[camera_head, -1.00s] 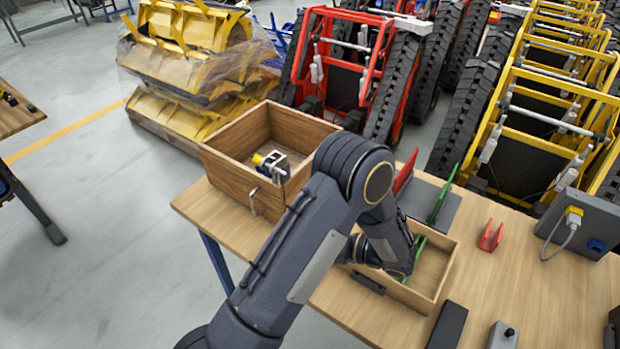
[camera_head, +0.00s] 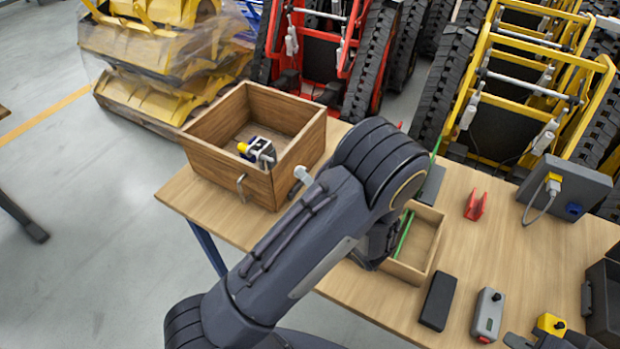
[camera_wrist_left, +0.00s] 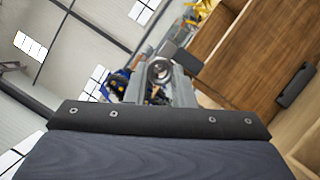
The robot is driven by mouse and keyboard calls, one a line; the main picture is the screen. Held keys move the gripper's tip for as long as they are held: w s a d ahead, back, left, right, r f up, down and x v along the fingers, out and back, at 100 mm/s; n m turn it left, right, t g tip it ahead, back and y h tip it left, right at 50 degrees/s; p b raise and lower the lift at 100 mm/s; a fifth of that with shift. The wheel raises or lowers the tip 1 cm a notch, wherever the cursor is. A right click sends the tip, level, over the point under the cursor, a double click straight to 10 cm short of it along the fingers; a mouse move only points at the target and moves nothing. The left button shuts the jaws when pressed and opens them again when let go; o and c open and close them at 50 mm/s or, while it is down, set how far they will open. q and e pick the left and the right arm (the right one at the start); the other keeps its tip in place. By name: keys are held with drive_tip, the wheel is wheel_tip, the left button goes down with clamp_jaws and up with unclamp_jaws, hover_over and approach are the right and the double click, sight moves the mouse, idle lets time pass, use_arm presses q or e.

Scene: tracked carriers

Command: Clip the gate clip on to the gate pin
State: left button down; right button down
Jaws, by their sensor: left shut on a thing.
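My left arm crosses the middle of the head view and hides its own gripper there. In the left wrist view the left gripper (camera_wrist_left: 165,80) shows as grey metal parts beyond the dark wrist cover. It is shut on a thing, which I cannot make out. A red two-pronged piece (camera_head: 475,205) stands on the table, right of the small wooden tray (camera_head: 437,232). A green strip (camera_head: 404,235) shows in that tray, partly behind my arm. I cannot tell which piece is the gate clip or the gate pin.
A wooden bin (camera_head: 215,163) at the table's left holds a silver, yellow and blue device (camera_head: 258,151). A grey box (camera_head: 570,190) with a yellow plug stands at the right. A black block (camera_head: 437,301) and a grey control box (camera_head: 488,314) lie in front. Tracked carriers stand behind.

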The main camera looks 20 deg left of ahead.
use_arm(q)
drive_tip(key=shift+w+a+p, duration=0.15)
drive_tip(key=shift+a+p, duration=0.25)
drive_tip(key=shift+a, duration=2.15)
drive_tip(key=shift+p, duration=0.55)
drive_tip(key=shift+w+a, duration=0.1)
drive_tip(key=shift+a, duration=1.1)
drive_tip(key=shift+p, duration=0.55)
drive_tip(key=shift+a, duration=0.35)
idle(0.6)
drive_tip(key=c, duration=1.2)
unclamp_jaws()
drive_tip(key=shift+o, duration=0.2)
drive_tip(key=shift+d+f, duration=0.1)
